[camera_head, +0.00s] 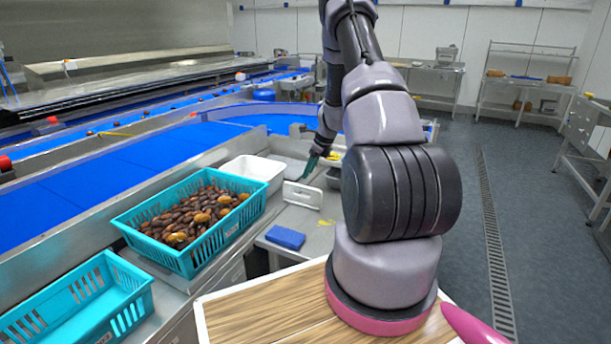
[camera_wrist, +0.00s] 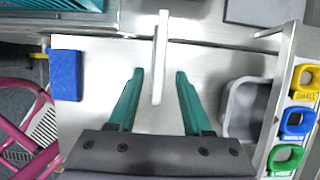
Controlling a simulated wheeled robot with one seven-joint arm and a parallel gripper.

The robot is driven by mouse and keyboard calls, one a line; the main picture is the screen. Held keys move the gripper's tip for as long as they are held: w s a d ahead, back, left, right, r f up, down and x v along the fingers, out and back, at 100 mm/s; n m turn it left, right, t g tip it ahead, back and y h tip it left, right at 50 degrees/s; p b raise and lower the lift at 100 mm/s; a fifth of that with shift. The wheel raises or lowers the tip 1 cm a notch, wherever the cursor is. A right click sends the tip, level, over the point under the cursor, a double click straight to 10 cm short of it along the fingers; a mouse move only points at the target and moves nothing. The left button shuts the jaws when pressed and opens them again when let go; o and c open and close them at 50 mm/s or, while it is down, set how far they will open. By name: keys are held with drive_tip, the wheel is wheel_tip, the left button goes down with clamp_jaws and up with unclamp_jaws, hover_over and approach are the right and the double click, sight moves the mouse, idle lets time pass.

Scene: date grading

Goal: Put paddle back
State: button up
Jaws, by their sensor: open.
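A white paddle (camera_head: 303,195), a flat plate with a dark slot, stands on edge on the steel worktop in the head view. In the wrist view it appears edge-on as a narrow white strip (camera_wrist: 160,45). My gripper (camera_wrist: 160,74) is open, with one teal finger on each side of the strip's near part and a gap visible on both sides. In the head view my gripper (camera_head: 310,166) is just above and behind the paddle's upper right edge. Whether the fingers are level with the paddle is hard to tell.
A blue block (camera_wrist: 66,75) lies on the worktop, left of the paddle. A grey tray (camera_wrist: 230,125) and yellow, blue and green tags (camera_wrist: 297,124) are to the right. A teal crate of dates (camera_head: 187,262), an empty teal crate (camera_head: 88,325) and a white bin (camera_head: 262,166) stand left.

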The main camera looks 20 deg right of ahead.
drive_tip(key=shift+r, duration=0.4)
drive_tip(key=s+a+r+n, duration=0.3)
drive_tip(key=a+r+n, duration=0.1)
drive_tip(key=r, duration=0.5)
drive_tip(key=s+a+r+n+t, duration=0.1)
drive_tip(key=s+a+r+n, duration=0.3)
drive_tip(key=r, duration=0.6)
drive_tip(key=s+a+r+n, duration=0.25)
drive_tip(key=a+r, duration=0.25)
drive_tip(key=r, duration=0.4)
drive_tip(key=s+a+r+n+t, duration=0.1)
drive_tip(key=s+a+r+n, duration=0.1)
drive_tip(key=s, duration=0.6)
drive_tip(key=s+a+r+n, duration=0.3)
drive_tip(key=s+r+n, duration=0.2)
drive_tip(key=s+n, duration=0.2)
drive_tip(key=s+a+r+n+t, duration=0.1)
drive_tip(key=s+r+n, duration=0.3)
drive_tip(key=s, duration=0.6)
drive_tip(key=shift+a+r+n+t+h, duration=0.3)
drive_tip(key=shift+a+n+h, duration=0.15)
drive_tip(key=shift+a, duration=0.2)
drive_tip(key=shift+w, duration=0.1)
